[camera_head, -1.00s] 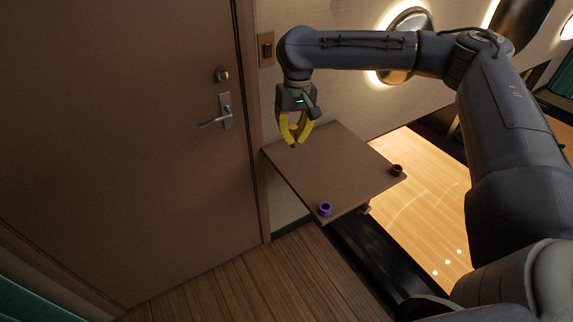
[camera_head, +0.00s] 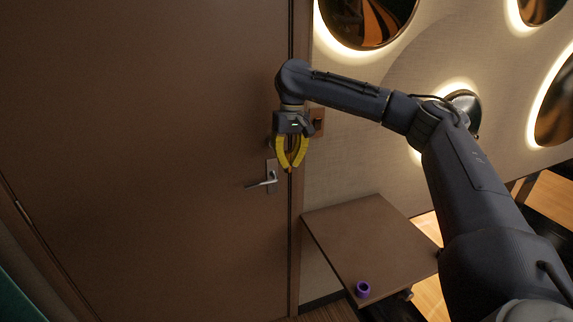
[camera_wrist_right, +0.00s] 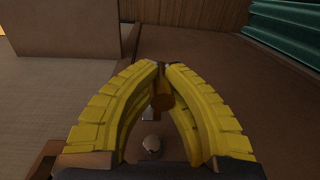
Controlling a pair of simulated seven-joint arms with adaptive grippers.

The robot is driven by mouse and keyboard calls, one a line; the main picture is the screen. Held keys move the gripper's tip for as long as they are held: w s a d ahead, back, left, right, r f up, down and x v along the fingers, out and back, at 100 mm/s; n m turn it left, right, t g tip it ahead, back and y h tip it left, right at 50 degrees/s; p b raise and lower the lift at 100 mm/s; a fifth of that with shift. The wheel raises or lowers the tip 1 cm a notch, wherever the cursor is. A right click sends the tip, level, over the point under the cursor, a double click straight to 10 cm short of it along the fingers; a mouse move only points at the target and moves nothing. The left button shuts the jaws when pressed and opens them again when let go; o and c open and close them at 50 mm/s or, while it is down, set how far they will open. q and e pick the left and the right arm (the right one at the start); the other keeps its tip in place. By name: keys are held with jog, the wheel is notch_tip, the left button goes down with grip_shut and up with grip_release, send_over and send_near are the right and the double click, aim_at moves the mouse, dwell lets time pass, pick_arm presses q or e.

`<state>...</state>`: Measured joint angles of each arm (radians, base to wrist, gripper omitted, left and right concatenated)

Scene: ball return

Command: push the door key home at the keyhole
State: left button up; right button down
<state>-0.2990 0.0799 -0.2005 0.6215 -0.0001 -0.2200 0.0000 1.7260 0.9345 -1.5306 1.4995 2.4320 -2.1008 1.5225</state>
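My right gripper (camera_head: 290,168) has yellow fingers and points down just in front of the brown door (camera_head: 150,150), near its right edge. In the right wrist view its fingertips (camera_wrist_right: 161,66) come together around a small orange-brown piece (camera_wrist_right: 163,102), which looks like the door key. The key's shaft is mostly hidden between the fingers. A round silver lock (camera_wrist_right: 152,144) shows between the finger bases in the wrist view. In the head view the gripper largely covers the lock. I cannot tell whether the key touches it. My left gripper is in no view.
The lever handle (camera_head: 265,182) sticks out just below and left of the gripper. A brown switch plate (camera_head: 317,121) is on the wall at right. A brown table (camera_head: 365,235) below carries a purple cup (camera_head: 363,289) at its front corner.

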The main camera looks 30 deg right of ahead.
jog(key=w+d, duration=0.1)
jog(key=w, duration=0.5)
jog(key=shift+d, duration=0.15)
dwell(0.6)
jog(key=shift+w+d, duration=0.15)
jog(key=shift+w, duration=0.6)
jog(key=shift+w+d, duration=0.15)
jog(key=shift+w, duration=0.55)
dwell(2.0)
jog(key=c, duration=1.5)
grip_release()
